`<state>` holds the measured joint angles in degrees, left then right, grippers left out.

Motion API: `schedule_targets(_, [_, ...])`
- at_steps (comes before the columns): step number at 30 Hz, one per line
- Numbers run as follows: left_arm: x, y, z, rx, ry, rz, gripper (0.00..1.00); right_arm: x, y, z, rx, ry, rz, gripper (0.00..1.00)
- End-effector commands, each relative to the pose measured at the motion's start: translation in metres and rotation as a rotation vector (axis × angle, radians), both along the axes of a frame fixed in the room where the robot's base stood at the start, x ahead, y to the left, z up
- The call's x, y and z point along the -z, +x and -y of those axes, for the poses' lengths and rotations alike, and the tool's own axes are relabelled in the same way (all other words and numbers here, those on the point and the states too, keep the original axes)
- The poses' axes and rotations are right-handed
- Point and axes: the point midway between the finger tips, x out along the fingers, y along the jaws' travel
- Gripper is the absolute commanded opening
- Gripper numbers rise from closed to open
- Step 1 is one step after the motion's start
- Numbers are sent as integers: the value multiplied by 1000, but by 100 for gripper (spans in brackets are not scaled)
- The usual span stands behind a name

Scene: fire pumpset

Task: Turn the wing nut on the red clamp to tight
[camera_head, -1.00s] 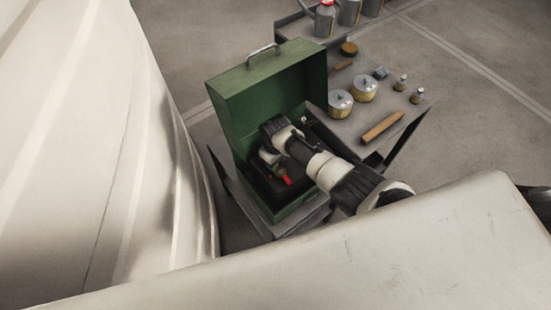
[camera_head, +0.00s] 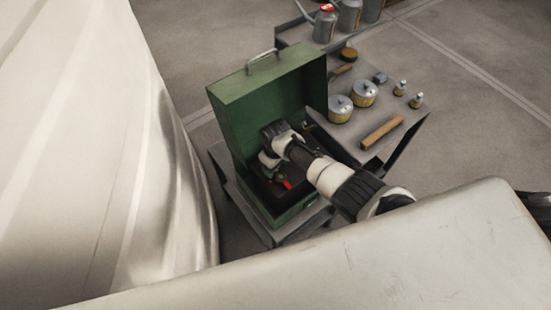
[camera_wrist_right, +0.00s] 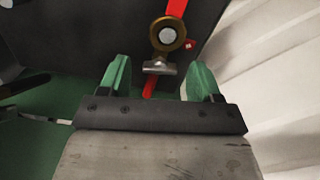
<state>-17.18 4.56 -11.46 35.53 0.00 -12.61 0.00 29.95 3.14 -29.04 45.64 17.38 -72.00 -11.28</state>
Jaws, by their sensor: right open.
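The red clamp (camera_wrist_right: 174,9) shows in the right wrist view as a red strip running behind a round brass fitting with a pale centre. A small grey metal wing nut (camera_wrist_right: 158,68) sits just below the brass ring, with red continuing beneath it. My right gripper (camera_wrist_right: 160,72) is open, its two green fingers on either side of the wing nut with visible gaps to it. In the head view a bit of red clamp (camera_head: 287,184) shows inside the green box (camera_head: 267,95), where my right arm reaches in and hides much of the interior. My left gripper is not in view.
The open green box stands on a grey cart. A grey side table (camera_head: 350,130) beside it holds tins, small bottles and a wooden block (camera_head: 382,132). A large pale surface (camera_head: 100,150) fills the left of the head view.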

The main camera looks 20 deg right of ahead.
Motion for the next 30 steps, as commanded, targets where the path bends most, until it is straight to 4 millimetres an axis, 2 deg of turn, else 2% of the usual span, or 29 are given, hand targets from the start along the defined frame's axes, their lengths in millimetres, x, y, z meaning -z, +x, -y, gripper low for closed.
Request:
schedule_targets(9, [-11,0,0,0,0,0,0,-54,1,0,-1,1,5,64])
schedule_targets(16, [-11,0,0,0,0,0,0,-91,1,0,1,1,5,64])
schedule_targets(21, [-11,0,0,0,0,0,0,-104,0,0,0,0,2,64])
schedule_targets(30, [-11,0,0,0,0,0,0,-105,0,0,0,0,2,64])
